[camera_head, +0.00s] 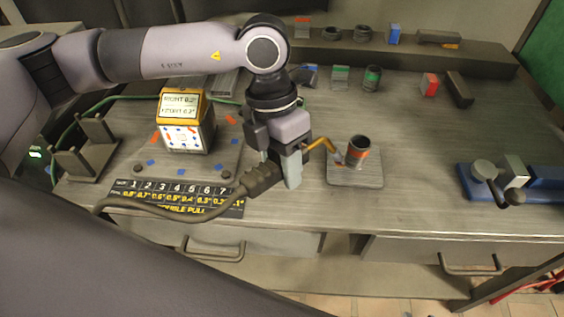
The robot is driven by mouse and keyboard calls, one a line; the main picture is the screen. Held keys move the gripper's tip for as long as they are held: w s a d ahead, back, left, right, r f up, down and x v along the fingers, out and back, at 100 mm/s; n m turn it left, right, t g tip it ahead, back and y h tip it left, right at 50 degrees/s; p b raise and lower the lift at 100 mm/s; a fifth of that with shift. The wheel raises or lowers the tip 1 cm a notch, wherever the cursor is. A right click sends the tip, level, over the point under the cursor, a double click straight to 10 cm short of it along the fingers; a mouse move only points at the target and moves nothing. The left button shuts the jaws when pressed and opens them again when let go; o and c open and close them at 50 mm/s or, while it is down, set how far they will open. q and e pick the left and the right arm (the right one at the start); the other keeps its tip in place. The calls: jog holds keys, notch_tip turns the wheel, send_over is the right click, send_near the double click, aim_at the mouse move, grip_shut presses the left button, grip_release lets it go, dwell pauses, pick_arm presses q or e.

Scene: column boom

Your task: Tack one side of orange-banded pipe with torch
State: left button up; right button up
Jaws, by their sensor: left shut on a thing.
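The orange-banded pipe (358,151) stands upright on a small grey plate (370,180) in the middle of the bench. My left gripper (288,165) is just left of it, pointing down and shut on the torch (262,178). I cannot tell whether the tip touches. A thick cable runs from the torch to the left over the bench. My right gripper is not in view.
A yellow-topped box with a display (186,122) stands on a grey plate at left, behind a numbered chart (175,193). A blue vise (500,182) is at right. Banded pipes and blocks, including a green-banded pipe (372,78), stand at the back.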

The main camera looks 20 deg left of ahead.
pick_arm(q)
jog(key=shift+r, duration=0.15)
jog(key=shift+s+a+r+p, duration=0.2)
jog(key=shift+r+p, duration=0.35)
jog(key=shift+r, duration=0.35)
jog(key=shift+s+a+r+p, duration=0.2)
jog(key=shift+r+p, duration=0.35)
jog(key=shift+r, duration=0.4)
jog(key=shift+s+a+r+p, duration=0.1)
jog(key=shift+a+r+p, duration=0.15)
jog(key=shift+r+p, duration=0.5)
jog(key=shift+s+a+r, duration=0.15)
jog(key=shift+r, duration=0.6)
jog(key=shift+s+a+r, duration=0.15)
jog(key=shift+r, duration=0.6)
